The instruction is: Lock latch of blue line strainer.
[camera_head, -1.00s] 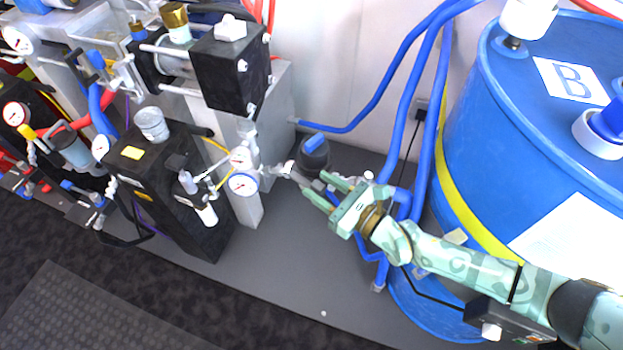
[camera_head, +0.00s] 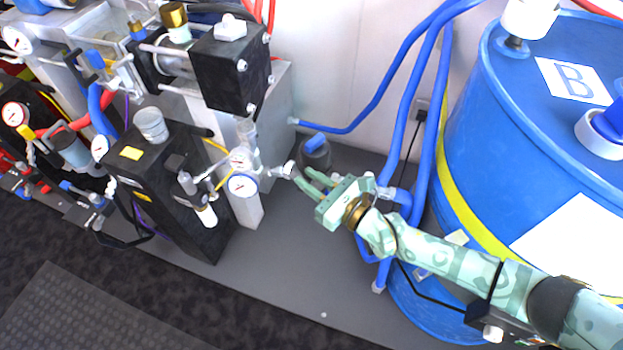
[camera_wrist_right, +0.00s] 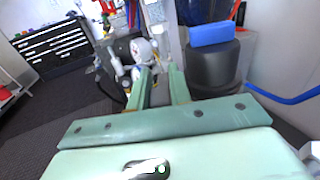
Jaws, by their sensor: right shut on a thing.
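The blue line strainer is hard to pick out; a dark cylinder with a blue top (camera_head: 316,150) stands behind my right fingers, and it shows large at the right of the wrist view (camera_wrist_right: 212,60). My right gripper (camera_head: 303,178) reaches left beside it, at the end of a pale metal fitting (camera_head: 281,171). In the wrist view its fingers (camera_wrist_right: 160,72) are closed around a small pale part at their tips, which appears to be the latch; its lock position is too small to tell. My left gripper is not in view.
Two pressure gauges (camera_head: 242,185) and a black pump block (camera_head: 172,185) stand left of the fitting. A blue drum (camera_head: 470,175) marked B stands right, near my right arm. Blue hoses (camera_head: 408,110) run behind. The grey platform (camera_head: 290,265) in front is clear.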

